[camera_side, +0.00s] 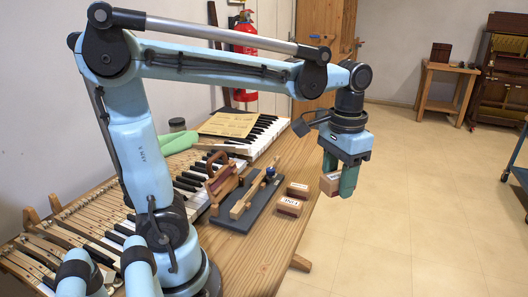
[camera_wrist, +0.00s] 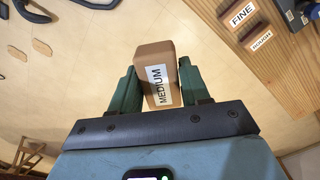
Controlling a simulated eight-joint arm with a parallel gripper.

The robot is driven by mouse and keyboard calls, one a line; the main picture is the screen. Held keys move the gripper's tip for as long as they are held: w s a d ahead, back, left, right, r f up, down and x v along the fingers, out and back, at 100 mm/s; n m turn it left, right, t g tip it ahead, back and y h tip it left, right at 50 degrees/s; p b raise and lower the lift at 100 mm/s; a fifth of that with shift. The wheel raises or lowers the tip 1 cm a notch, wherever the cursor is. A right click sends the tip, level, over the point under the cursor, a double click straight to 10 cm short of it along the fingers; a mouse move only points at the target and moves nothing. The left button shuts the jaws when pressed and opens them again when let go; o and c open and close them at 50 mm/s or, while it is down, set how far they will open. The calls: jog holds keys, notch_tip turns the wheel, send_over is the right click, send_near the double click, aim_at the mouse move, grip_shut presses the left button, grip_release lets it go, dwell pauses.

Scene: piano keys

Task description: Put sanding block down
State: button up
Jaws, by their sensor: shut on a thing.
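My gripper (camera_side: 340,178) is shut on a brown sanding block (camera_side: 330,184). In the wrist view the block (camera_wrist: 157,72) bears a white label reading MEDIUM and sits between the two green fingers (camera_wrist: 155,88). In the side view the held block hangs to the right of the bench's (camera_side: 262,258) right edge, and the floor shows below it. Two more sanding blocks rest on the bench: one labelled FINE (camera_wrist: 243,14) and one labelled ROUGH (camera_wrist: 262,39). In the side view they lie near the bench edge, one behind (camera_side: 298,190) the other (camera_side: 289,206).
A dark board (camera_side: 240,217) with a wooden key and clamp lies left of the blocks. Piano keys (camera_side: 190,180) fill the bench's left side. Bare wood lies in front of the blocks.

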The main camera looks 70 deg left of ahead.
jog(key=s+f+n, duration=0.6)
jog(key=s+n, duration=0.1)
jog(key=s, duration=0.1)
jog(key=n, duration=0.1)
send_over(280, 230)
jog(key=f, duration=0.7)
jog(key=shift+s+f, duration=0.2)
jog(key=shift+f, duration=2.2)
jog(key=shift+f, duration=0.4)
jog(key=o, duration=1.1)
jog(key=shift+w, duration=0.1)
jog(key=shift+d+r, duration=0.1)
jog(key=shift+r, duration=6.3)
jog(key=w+d+m+t, duration=0.1)
jog(key=d+m+t, duration=0.1)
jog(key=d+m, duration=0.1)
jog(key=w+d+r+m+t, duration=0.1)
jog(key=d+m+t, duration=0.1)
jog(key=d, duration=0.2)
jog(key=w+d+m+t, duration=0.1)
jog(key=d+m+t, duration=0.2)
jog(key=shift+w+d+r+m, duration=0.15)
jog(key=shift+d+r+m, duration=0.15)
jog(key=shift+d+r, duration=0.1)
jog(key=shift+a, duration=0.1)
